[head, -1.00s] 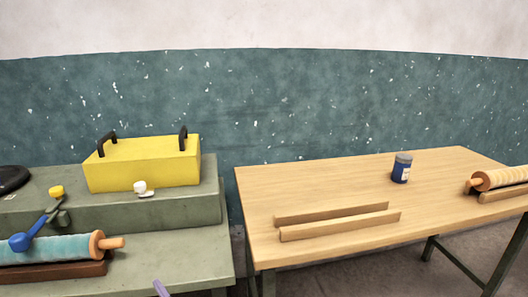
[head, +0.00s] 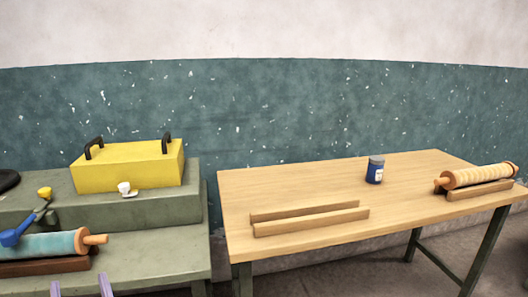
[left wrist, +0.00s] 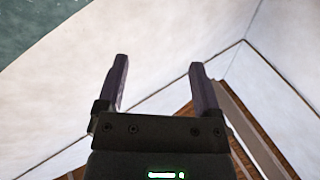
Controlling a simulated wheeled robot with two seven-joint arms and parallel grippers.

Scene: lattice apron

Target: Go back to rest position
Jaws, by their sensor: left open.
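My left gripper (head: 80,286) shows at the bottom left of the head view as two purple fingertips, spread apart. In the left wrist view its two fingers (left wrist: 158,85) are open with nothing between them; pale wall and ceiling surfaces lie beyond. My right gripper is in neither view.
A green bench (head: 150,262) at left bears a blue rolling pin (head: 45,245), a blue tool (head: 18,233) and, on its raised step, a yellow box (head: 125,170) and a white cup (head: 124,188). A wooden table (head: 300,185) at right holds rails (head: 310,222), a blue jar (head: 375,172) and a patterned rolling pin (head: 480,176).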

